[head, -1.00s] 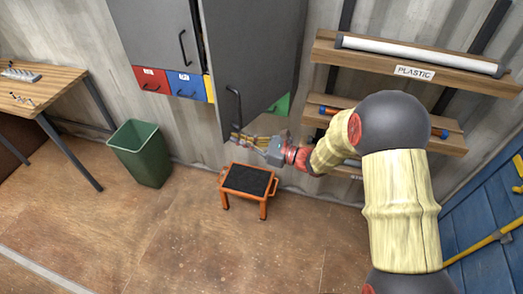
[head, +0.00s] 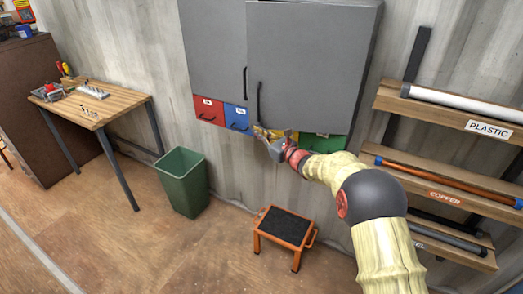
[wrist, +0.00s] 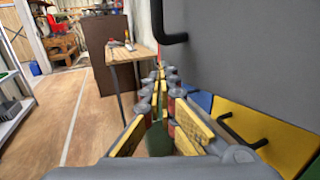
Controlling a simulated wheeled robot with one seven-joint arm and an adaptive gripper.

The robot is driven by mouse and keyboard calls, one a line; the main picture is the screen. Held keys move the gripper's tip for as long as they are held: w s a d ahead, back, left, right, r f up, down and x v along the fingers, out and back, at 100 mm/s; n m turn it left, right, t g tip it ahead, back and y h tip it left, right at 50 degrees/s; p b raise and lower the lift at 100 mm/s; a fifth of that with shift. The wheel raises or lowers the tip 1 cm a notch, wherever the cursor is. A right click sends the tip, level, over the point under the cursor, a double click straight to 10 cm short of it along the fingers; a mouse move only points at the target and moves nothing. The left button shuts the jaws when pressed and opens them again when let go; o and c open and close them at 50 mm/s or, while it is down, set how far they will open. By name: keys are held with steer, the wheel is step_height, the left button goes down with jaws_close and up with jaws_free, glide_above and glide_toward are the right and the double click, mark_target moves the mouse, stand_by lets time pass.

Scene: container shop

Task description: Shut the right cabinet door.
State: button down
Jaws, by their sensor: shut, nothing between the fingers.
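The right cabinet door (head: 305,65) is a grey panel with a dark vertical handle (head: 259,103) near its left edge. It is nearly in line with the left door (head: 212,50) but looks slightly proud of it, its lower edge overlapping the drawer fronts. My gripper (head: 262,134) is shut and empty, just below the door's lower left corner, in front of the yellow drawer. In the wrist view the fingers (wrist: 160,90) point along the cabinet front, with the door (wrist: 245,50) to their right. I cannot tell whether they touch it.
Red (head: 207,109), blue (head: 236,117) and green (head: 322,147) drawers line the cabinet's bottom. An orange step stool (head: 284,228) stands on the floor below. A green bin (head: 183,182) and workbench (head: 105,105) are left; pipe shelves (head: 450,105) are right.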

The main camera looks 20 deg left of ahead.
steer(key=shift+w+a+m+t+h+b, duration=0.25)
steer(key=shift+w+t+b, duration=0.15)
steer(key=shift+w, duration=1.25)
steer(key=shift+w+a+m+t+h+b, duration=0.25)
steer(key=shift+w+b, duration=0.3)
steer(key=shift+w, duration=1.15)
steer(key=shift+w+a+m+t+h+b, duration=0.2)
steer(key=shift+w+m+t+b, duration=0.2)
steer(key=shift+w, duration=1.25)
